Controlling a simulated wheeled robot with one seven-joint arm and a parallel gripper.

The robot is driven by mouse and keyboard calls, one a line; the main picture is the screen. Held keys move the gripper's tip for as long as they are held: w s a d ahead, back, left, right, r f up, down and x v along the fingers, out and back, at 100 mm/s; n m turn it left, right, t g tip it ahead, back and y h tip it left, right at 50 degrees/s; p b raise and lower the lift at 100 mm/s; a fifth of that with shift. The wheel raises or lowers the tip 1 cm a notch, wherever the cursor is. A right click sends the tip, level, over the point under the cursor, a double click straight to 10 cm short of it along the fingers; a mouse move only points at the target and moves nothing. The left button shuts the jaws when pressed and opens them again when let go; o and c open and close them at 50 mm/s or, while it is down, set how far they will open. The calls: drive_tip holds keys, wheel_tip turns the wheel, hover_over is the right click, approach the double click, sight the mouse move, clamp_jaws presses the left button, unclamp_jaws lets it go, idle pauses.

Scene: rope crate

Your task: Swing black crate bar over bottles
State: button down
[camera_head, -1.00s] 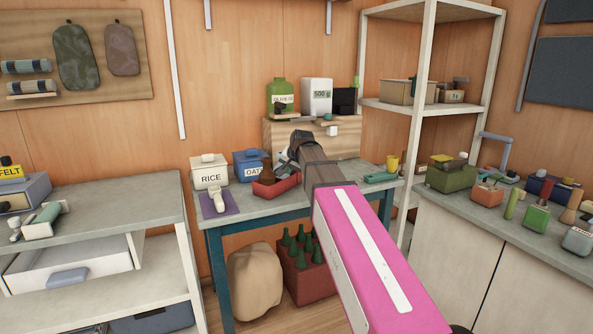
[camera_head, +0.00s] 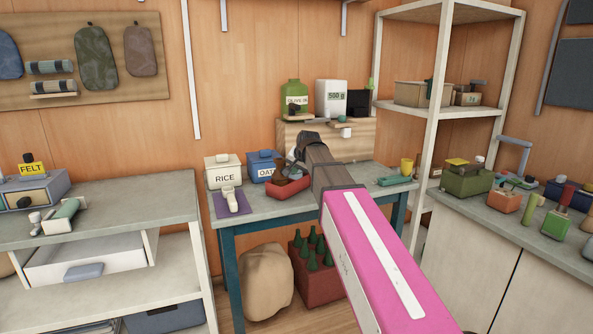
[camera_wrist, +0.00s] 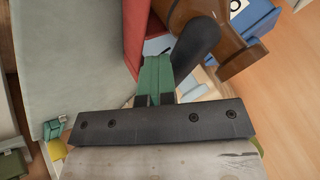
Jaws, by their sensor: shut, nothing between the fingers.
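A dark red crate (camera_head: 308,284) stands on the floor under the work table. Several green bottles (camera_head: 312,243) stand upright in it, with their necks above its rim. My pink arm covers the crate's right side, and I cannot make out its black bar in the head view. My gripper (camera_head: 303,142) is above the table, well above the crate, beside the red tray. In the wrist view my gripper's green fingers (camera_wrist: 158,76) are together with nothing between them. A dark rounded piece beside them is not clear enough to name.
The table (camera_head: 228,228) holds a rice box (camera_head: 223,173), an oats box (camera_head: 260,166) and a red tray (camera_head: 290,190). A tan sack (camera_head: 265,283) stands left of the crate. A pale shelf post (camera_head: 432,150) rises on the right.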

drive_tip(key=shift+a, duration=0.1)
drive_tip(key=s+d+r, duration=0.4)
drive_tip(key=s+r, duration=0.4)
drive_tip(key=s, duration=0.1)
drive_tip(key=s+d+f+n+g+h, duration=0.1)
drive_tip(key=s+d+f, duration=0.1)
drive_tip(key=f, duration=0.6)
drive_tip(key=s+d+f+g, duration=0.1)
drive_tip(key=s+d+f, duration=0.15)
drive_tip(key=f, duration=0.45)
drive_tip(key=s+d+f+n+g+h, duration=0.1)
drive_tip(key=s+f, duration=0.1)
drive_tip(key=f, duration=0.6)
drive_tip(key=s+d+f+n+g, duration=0.1)
drive_tip(key=s+d+f+g, duration=0.1)
drive_tip(key=s+f, duration=0.5)
drive_tip(key=s+d+f+n+g, duration=0.1)
drive_tip(key=s+d+f, duration=0.2)
drive_tip(key=s+f, duration=0.4)
wheel_tip(320, 180, down, 4)
drive_tip(key=shift+s+f+n+g+h, duration=0.25)
drive_tip(key=shift+s+n+g+h, duration=0.05)
drive_tip(key=shift+s+g+h, duration=0.1)
